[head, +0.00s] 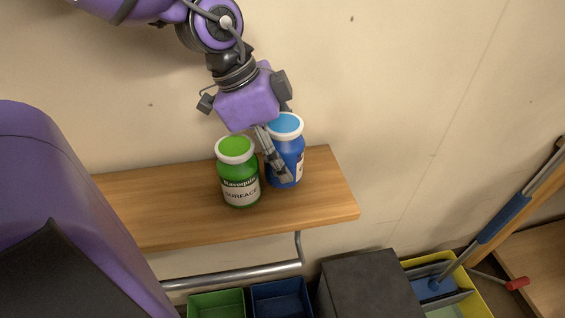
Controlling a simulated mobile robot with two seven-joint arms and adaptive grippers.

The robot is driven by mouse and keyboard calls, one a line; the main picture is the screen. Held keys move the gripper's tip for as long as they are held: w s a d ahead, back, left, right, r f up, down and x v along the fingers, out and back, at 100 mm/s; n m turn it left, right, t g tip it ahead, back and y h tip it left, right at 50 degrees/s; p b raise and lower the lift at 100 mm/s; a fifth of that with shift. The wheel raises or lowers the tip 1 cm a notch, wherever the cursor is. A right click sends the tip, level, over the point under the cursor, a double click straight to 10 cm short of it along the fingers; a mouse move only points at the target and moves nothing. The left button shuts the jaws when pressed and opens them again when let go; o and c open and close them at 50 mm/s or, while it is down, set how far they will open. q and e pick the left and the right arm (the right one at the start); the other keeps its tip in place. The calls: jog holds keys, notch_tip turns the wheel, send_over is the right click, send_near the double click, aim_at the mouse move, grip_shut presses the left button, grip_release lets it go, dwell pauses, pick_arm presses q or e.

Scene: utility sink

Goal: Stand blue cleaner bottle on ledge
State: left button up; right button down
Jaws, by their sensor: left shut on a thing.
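The blue cleaner bottle (291,147) has a white-rimmed, light blue top and stands upright at the right part of the wooden ledge (170,205). My left gripper (277,170) comes down from above and is shut on the blue bottle, with a finger across its left side. The bottle's base appears to be at the ledge surface; I cannot tell whether it bears weight there. A green bottle (238,180) with a white label stands upright on the ledge just left of the blue one, close to my gripper. My right gripper is not in view.
A metal rail (235,275) runs below the ledge. Green (216,304) and blue (281,297) bins, a dark box (368,285) and a yellow bucket (462,290) with a mop handle (503,220) are below. The ledge is clear left of the green bottle and at its right end.

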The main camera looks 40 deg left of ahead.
pick_arm(q)
notch_tip(320, 180, down, 2)
jog(key=shift+f, duration=0.25)
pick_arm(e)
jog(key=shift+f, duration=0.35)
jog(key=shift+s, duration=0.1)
pick_arm(q)
jog(key=shift+f, duration=0.1)
jog(key=o, duration=1.5)
jog(key=shift+o, duration=0.3)
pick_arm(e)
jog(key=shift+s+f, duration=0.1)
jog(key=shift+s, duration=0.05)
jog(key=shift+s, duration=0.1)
